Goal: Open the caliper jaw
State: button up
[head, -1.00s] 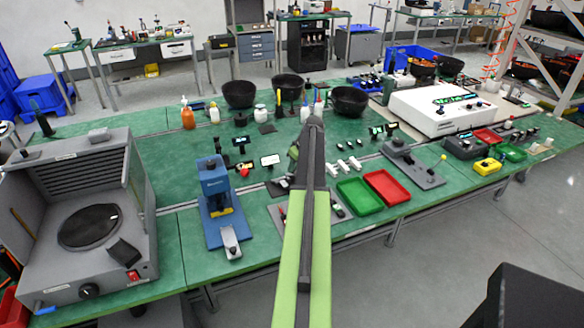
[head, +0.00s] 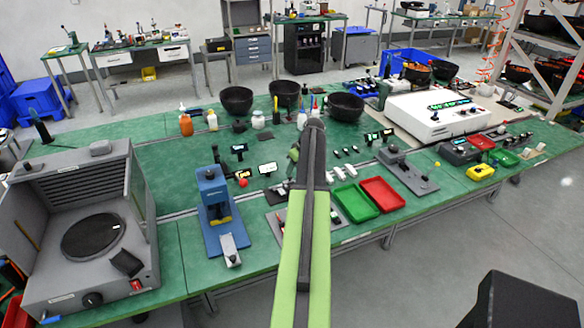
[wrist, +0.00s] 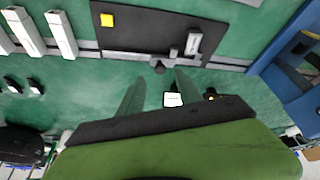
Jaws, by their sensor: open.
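A dark flat board (wrist: 130,35) lies on the green bench in the wrist view. It carries a yellow square (wrist: 107,20) and a small grey labelled block with a slider-like part (wrist: 193,43); this may be the caliper, but I cannot tell for sure. A small dark knob (wrist: 159,67) sits at the board's edge. My gripper (wrist: 158,85) is open, its two dark green fingers apart, with nothing held between them. In the head view the board (head: 275,225) is partly hidden behind my arm, and my gripper's fingers are too small to make out clearly.
A blue press (head: 213,195) stands left of the board, and a grey machine (head: 85,230) is farther left. Green (head: 355,203) and red (head: 382,194) trays sit to the right. White blocks (wrist: 60,35) lie beside the board. Black bowls (head: 285,93) stand behind.

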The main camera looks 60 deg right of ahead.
jog(key=p+v, duration=1)
jog(key=v, duration=0.3)
jog(key=shift+f, duration=0.15)
